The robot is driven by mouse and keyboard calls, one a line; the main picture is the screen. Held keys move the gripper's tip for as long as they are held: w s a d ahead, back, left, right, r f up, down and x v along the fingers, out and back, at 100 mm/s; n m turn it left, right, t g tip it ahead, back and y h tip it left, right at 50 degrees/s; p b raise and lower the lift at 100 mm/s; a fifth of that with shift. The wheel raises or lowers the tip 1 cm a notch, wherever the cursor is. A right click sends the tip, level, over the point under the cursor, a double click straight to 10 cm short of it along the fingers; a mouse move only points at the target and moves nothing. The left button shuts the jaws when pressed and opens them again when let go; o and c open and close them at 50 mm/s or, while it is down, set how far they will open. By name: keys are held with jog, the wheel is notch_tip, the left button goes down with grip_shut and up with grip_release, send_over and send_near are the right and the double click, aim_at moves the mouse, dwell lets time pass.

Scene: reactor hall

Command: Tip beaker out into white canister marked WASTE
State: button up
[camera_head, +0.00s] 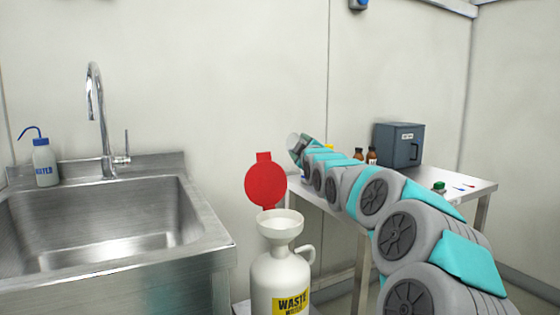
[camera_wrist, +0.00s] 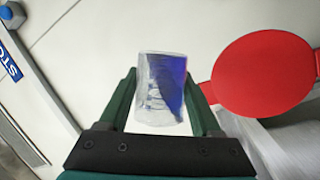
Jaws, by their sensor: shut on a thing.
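A clear beaker (camera_wrist: 158,92) with blue liquid stands between the dark green fingers of my gripper (camera_wrist: 163,100) in the wrist view. My gripper is shut on it. The liquid lies along the beaker's right side with a slanting edge. In the head view the beaker (camera_head: 293,142) is small and looks tilted at the far end of my arm. The white WASTE canister (camera_head: 268,280) stands at the bottom centre, below and in front of the gripper. It has a wide white funnel mouth (camera_head: 280,224) and a raised red lid (camera_head: 265,185), also in the wrist view (camera_wrist: 264,73).
A steel sink (camera_head: 110,245) with a tall tap (camera_head: 100,120) and a blue-topped water bottle (camera_head: 45,162) is at the left. A steel table (camera_head: 470,183) behind my arm carries a grey-blue case (camera_head: 398,145) and small brown bottles (camera_head: 371,156).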

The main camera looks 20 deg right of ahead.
aim_at(292, 138)
jog(key=shift+r+n+t, duration=0.25)
jog(key=shift+n+t, duration=0.05)
jog(key=shift+n, duration=0.3)
jog(key=shift+a+r+n, duration=0.1)
jog(key=shift+r+n, duration=0.1)
jog(key=shift+n, duration=0.1)
jog(key=shift+s+a+r+n+t+b, duration=0.1)
jog(key=shift+a+n+t+b, duration=0.15)
jog(key=shift+n+t+b, duration=0.2)
jog(key=shift+s+a+r+n+b, duration=0.15)
jog(key=shift+a+r+n+b, duration=0.05)
jog(key=shift+a+n+b, duration=0.45)
jog(key=shift+a+r+n+t+y+b, duration=0.1)
jog(key=shift+r+n+t+y+b, duration=0.2)
jog(key=shift+n+t+b, duration=0.35)
jog(key=shift+s+n, duration=0.1)
jog(key=shift+n, duration=0.25)
jog(key=shift+a+n+t+y+b, duration=0.15)
jog(key=shift+n+t+y+b, duration=0.25)
jog(key=shift+n+b, duration=0.5)
jog(key=shift+s+a+r+n+y+b, duration=0.1)
jog(key=shift+a+r+n+y+b, duration=0.25)
jog(key=shift+n, duration=0.35)
jog(key=shift+b, duration=0.3)
